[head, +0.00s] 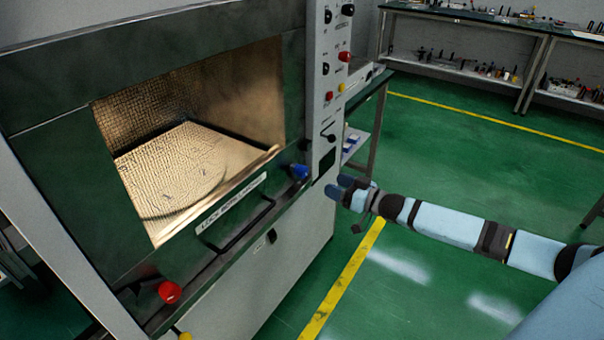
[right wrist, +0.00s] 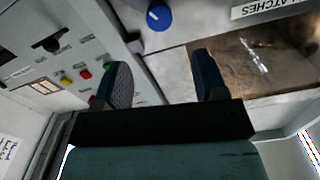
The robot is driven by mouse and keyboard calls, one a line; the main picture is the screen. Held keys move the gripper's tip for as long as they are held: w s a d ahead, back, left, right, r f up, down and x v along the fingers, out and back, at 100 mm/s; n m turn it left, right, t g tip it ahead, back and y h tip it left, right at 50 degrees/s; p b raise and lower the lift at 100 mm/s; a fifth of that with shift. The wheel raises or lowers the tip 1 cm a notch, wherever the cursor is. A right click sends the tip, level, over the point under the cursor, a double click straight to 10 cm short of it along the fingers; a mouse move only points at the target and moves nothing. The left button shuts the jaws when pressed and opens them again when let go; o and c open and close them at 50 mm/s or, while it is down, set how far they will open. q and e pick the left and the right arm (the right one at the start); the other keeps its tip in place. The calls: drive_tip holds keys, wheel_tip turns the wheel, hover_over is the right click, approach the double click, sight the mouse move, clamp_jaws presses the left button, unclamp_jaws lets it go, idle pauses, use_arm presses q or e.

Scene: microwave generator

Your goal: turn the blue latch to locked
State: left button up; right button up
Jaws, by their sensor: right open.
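The blue latch (head: 299,171) is a round knob at the right end of the front ledge of the microwave generator (head: 60,190), beside the control column. In the right wrist view the blue latch (right wrist: 158,15) shows at the top, ahead of the fingers, with a small white mark on its face. My right gripper (head: 340,186) is just right of the latch, apart from it. Its fingers (right wrist: 163,80) are spread with nothing between them. My left gripper is not in view.
A red knob (head: 169,291) sits at the left end of the ledge. A dark handle bar (head: 238,228) and white label (head: 231,203) lie between the knobs. The control column (head: 327,85) with buttons rises close to the gripper. Green floor (head: 440,150) to the right is open.

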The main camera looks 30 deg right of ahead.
sight(305, 172)
drive_tip(key=x, duration=1.1)
drive_tip(key=shift+b, duration=0.4)
drive_tip(key=c, duration=0.9)
